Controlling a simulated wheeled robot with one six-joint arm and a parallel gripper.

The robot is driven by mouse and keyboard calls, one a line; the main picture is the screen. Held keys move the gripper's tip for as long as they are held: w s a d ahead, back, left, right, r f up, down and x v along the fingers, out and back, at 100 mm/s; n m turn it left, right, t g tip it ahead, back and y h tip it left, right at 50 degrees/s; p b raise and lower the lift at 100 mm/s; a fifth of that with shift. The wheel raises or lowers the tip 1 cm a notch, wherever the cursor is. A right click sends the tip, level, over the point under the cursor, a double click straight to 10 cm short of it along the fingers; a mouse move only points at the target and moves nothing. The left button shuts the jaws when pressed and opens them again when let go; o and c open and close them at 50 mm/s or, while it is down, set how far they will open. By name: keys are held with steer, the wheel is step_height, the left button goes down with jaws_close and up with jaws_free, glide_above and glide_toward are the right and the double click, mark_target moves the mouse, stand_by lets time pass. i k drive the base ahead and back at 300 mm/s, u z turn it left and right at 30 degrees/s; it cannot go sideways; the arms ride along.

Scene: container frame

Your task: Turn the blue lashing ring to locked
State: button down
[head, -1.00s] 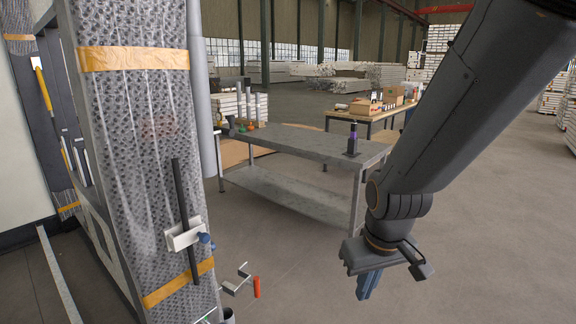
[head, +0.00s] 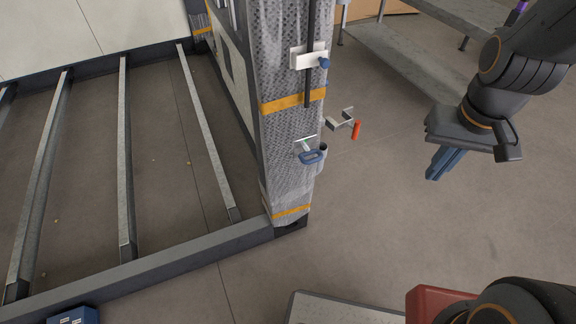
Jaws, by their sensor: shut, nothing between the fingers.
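The blue lashing ring (head: 312,157) is a small blue loop low on the wrapped corner post (head: 285,75) in the head view. It hangs beside a pale metal bar (head: 306,144) on the post's face. I cannot tell its lock position from here. My gripper (head: 442,165) is to the right of the post, with its blue-grey fingers pointing down and left. The fingers are shut and empty, well apart from the ring.
A clamp with an orange-red handle (head: 356,129) sticks out right of the post. A white bracket with a blue knob (head: 324,63) holds a dark rod above. Metal floor beams (head: 125,160) lie left. A grey table (head: 420,62) stands behind. Floor right of the post is clear.

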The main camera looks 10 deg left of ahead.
mark_target(307, 149)
steer(key=u, duration=0.4)
steer(key=k, duration=0.45)
steer(key=u, duration=0.3)
steer(key=i, duration=0.5)
steer(key=u, duration=1.65)
steer(key=k, duration=1)
steer(key=z, duration=1.65)
